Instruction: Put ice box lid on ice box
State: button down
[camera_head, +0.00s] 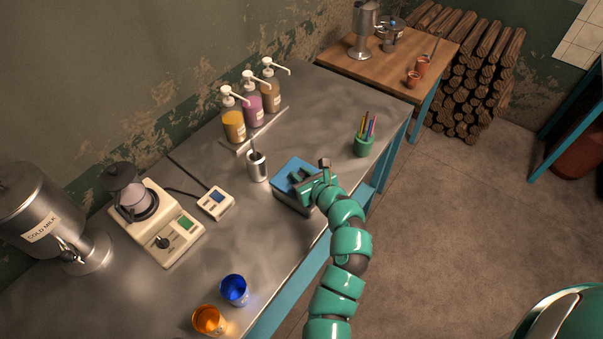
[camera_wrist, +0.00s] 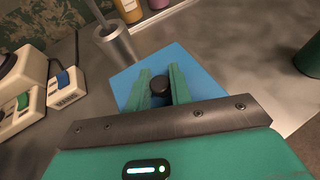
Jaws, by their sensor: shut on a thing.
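The ice box (camera_head: 287,196) stands near the front edge of the metal counter, and its grey side shows in the head view. The blue ice box lid (camera_head: 290,168) lies on top of the box or just over it; I cannot tell if it is fully seated. In the wrist view the lid (camera_wrist: 190,62) fills the middle, with a dark round knob. My gripper (camera_head: 303,180) is over the lid, shut on the knob. In the wrist view the green fingers of my gripper (camera_wrist: 160,88) stand on both sides of the knob. My gripper hides part of the lid.
A metal cup (camera_head: 257,167) stands left of the box, and a green pen holder (camera_head: 364,140) stands right of it. Pump bottles (camera_head: 253,108) are behind. A blue cup (camera_head: 234,290) and an orange cup (camera_head: 208,320) stand at the front.

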jog(key=c, duration=1.3)
grip_release()
jog(key=shift+r+p, duration=0.3)
jog(key=shift+r, duration=0.25)
jog(key=shift+p+v, duration=2)
jog(key=shift+v, duration=4.05)
